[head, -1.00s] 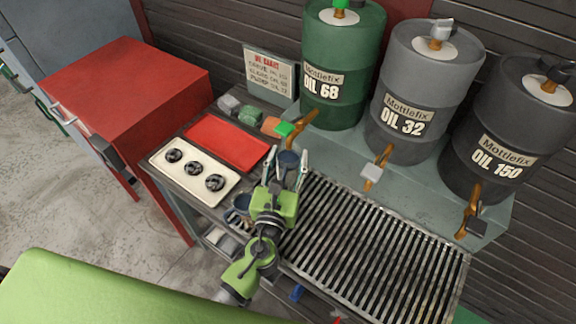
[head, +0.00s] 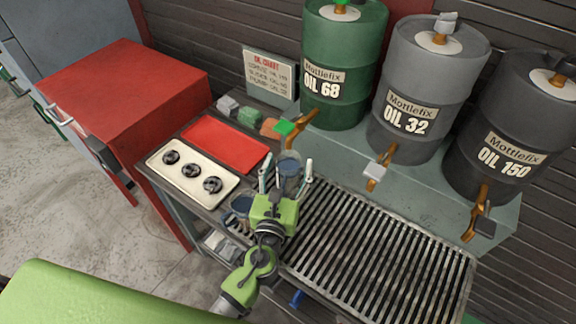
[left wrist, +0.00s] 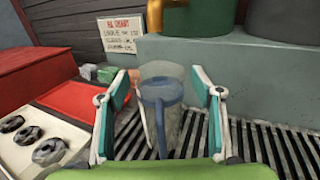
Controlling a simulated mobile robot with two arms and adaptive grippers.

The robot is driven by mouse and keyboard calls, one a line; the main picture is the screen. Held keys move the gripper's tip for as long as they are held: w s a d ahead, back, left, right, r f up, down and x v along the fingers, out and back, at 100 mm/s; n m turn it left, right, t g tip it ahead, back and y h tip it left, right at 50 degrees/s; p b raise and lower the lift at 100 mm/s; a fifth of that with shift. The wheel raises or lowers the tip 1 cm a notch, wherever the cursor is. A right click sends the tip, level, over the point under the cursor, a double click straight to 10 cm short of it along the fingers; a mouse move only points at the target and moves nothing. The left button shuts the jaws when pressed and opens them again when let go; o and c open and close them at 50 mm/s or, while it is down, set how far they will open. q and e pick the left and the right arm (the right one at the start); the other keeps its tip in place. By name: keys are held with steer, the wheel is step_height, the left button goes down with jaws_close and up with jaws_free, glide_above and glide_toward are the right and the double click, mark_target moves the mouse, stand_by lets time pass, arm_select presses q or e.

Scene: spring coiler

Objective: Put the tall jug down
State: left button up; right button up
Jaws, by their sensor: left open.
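The tall jug (head: 289,172) is clear, with blue-grey inside and what looks like a blue handle. It stands upright at the left end of the slatted grille, below the green drum's tap; its exact footing is hidden. My left gripper (head: 287,178) is open, with one finger on each side of the jug. In the left wrist view the jug (left wrist: 165,105) stands between the spread fingers of the gripper (left wrist: 162,98), with a gap on both sides. My right gripper is in neither view.
A smaller dark blue vessel (head: 240,206) sits left of my gripper, partly hidden. Drums with taps (head: 412,95) stand behind. The grille (head: 375,255) is clear to the right.

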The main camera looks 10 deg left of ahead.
arm_select(q)
steer(key=shift+r, duration=0.15)
steer(key=s+b, duration=0.3)
steer(key=s, duration=0.9)
